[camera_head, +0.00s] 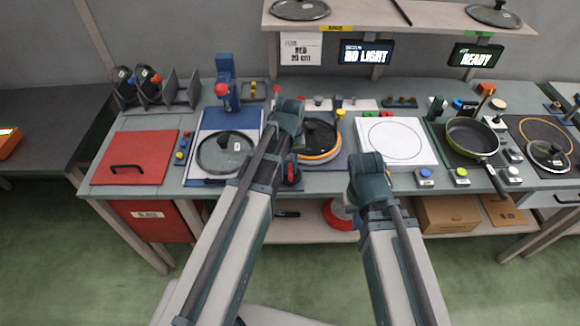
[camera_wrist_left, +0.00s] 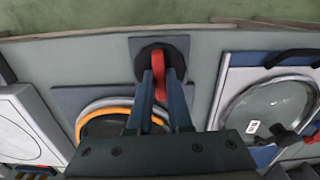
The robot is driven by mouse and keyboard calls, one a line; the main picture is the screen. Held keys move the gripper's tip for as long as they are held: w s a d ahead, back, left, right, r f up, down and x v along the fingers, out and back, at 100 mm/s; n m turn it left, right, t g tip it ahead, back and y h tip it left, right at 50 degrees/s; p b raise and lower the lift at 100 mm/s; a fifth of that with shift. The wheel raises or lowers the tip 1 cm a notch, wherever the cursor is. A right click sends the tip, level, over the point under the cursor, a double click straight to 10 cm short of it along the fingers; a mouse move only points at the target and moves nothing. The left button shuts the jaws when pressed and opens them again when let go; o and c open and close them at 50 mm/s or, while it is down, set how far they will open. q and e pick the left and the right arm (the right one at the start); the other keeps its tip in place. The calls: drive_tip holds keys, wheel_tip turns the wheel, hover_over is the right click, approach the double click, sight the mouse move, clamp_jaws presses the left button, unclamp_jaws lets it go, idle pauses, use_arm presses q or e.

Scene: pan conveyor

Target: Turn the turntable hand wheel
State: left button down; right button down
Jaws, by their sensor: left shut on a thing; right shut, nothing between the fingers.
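The turntable hand wheel is a black disc with a red handle (camera_wrist_left: 165,60) on a grey plate at the counter's front edge. In the left wrist view my left gripper (camera_wrist_left: 161,82) has its two blue-grey fingers shut on the red handle. The red handle also shows in the head view (camera_head: 291,173), beside my left arm. The turntable (camera_head: 318,158) with an orange ring and a dark round piece stands just behind the wheel, partly hidden by my left arm. My right gripper (camera_head: 368,172) is above the counter front, right of the turntable; its fingers are mostly hidden, shut and empty.
A glass lid (camera_head: 225,153) lies on a blue-and-white board left of the turntable. A white plate with a circle (camera_head: 398,142) is to its right. A frying pan (camera_head: 472,138) sits further right, its handle over the front edge. A red hatch (camera_head: 135,158) is at the left.

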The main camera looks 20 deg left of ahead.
sight(290, 169)
use_arm(q)
drive_tip(key=shift+n, duration=0.7)
drive_tip(key=c, duration=0.8)
unclamp_jaws()
drive_tip(key=shift+c, duration=0.2)
drive_tip(key=shift+r, duration=0.15)
wheel_tip(290, 169, up, 14)
drive_tip(key=p, duration=1.4)
drive_tip(key=shift+f, duration=0.2)
drive_tip(key=shift+f, duration=0.1)
